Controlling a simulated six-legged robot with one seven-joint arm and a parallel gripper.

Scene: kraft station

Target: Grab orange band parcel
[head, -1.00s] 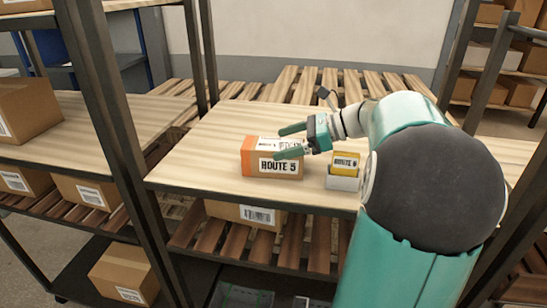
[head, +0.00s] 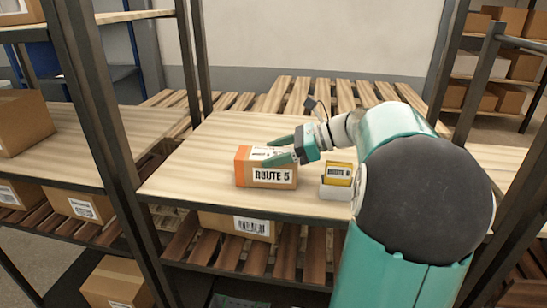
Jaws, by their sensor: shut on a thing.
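The orange band parcel (head: 243,172) is a brown box with an orange band at its left end and a white label reading ROUTE 5. It sits on the wooden shelf top (head: 205,150) in the head view. My gripper (head: 273,153) reaches in from the right with its green fingers along the parcel's top. One finger shows at the back edge and one at the front upper edge. The gripper is shut on the parcel. The far finger's contact is partly hidden.
A small white holder (head: 335,188) with a yellow ROUTE card (head: 340,172) stands just right of the parcel. A dark upright post (head: 118,165) rises at the left. A brown box (head: 237,224) lies on the slatted shelf below. The shelf top behind the parcel is clear.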

